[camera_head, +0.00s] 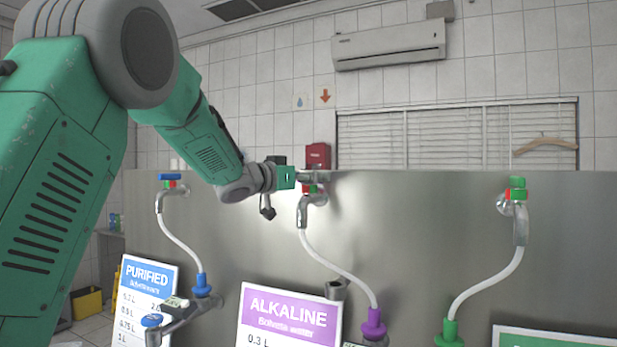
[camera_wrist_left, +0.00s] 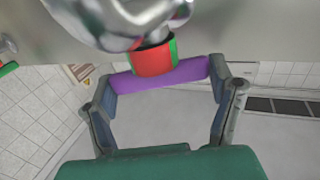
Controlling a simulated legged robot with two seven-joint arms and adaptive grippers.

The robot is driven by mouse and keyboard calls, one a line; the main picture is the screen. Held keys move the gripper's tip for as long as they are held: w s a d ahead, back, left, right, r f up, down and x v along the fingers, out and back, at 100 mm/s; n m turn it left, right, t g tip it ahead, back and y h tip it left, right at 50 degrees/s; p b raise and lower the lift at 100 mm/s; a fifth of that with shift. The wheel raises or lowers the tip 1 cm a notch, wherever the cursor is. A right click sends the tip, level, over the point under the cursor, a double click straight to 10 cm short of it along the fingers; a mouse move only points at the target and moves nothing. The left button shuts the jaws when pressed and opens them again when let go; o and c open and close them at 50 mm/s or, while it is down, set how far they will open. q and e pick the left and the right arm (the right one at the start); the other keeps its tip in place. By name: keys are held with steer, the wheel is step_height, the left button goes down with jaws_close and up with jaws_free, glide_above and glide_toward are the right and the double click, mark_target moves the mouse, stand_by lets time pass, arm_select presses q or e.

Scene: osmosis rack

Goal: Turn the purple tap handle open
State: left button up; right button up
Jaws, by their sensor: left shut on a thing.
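The purple tap handle (camera_wrist_left: 165,76) lies as a bar between the two fingers of my left gripper (camera_wrist_left: 163,84) in the left wrist view. The fingers touch its two ends, and the gripper is shut on it. The handle sits against a red and green collar (camera_wrist_left: 153,62) on the shiny metal tap (camera_wrist_left: 120,20). In the head view my left gripper (camera_head: 300,180) is at the top of the middle tap (camera_head: 312,202), above the purple ALKALINE sign (camera_head: 289,315). The handle is hidden there by the gripper. My right gripper is out of view.
A tap with a blue handle (camera_head: 170,177) stands to the left, and one with a green handle (camera_head: 517,183) to the right. White hoses hang from the taps in front of the steel panel (camera_head: 410,235). A red box (camera_head: 317,155) is behind the panel.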

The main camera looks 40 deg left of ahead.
arm_select(q)
steer(key=m+h, duration=0.1)
steer(key=h, duration=0.2)
steer(key=shift+a+f+m, duration=0.1)
steer(key=shift+m, duration=0.3)
steer(key=m+g+h, duration=0.1)
steer(key=m+h, duration=0.1)
steer(key=m+g+h, duration=0.1)
steer(key=h, duration=0.2)
steer(key=shift+w+a+f+m+g, duration=0.1)
steer(key=shift+m+g, duration=0.2)
steer(key=shift+m, duration=0.1)
steer(key=m+g+h, duration=0.4)
steer(key=g+h, duration=0.1)
steer(key=shift+f+m+h, duration=0.1)
steer(key=shift+m+h, duration=0.3)
steer(key=shift+m+g, duration=0.3)
steer(key=shift+g, duration=0.1)
steer(key=o, duration=0.9)
steer(key=shift+o, duration=1.2)
steer(key=shift+w+d, duration=0.15)
steer(key=shift+d, duration=0.1)
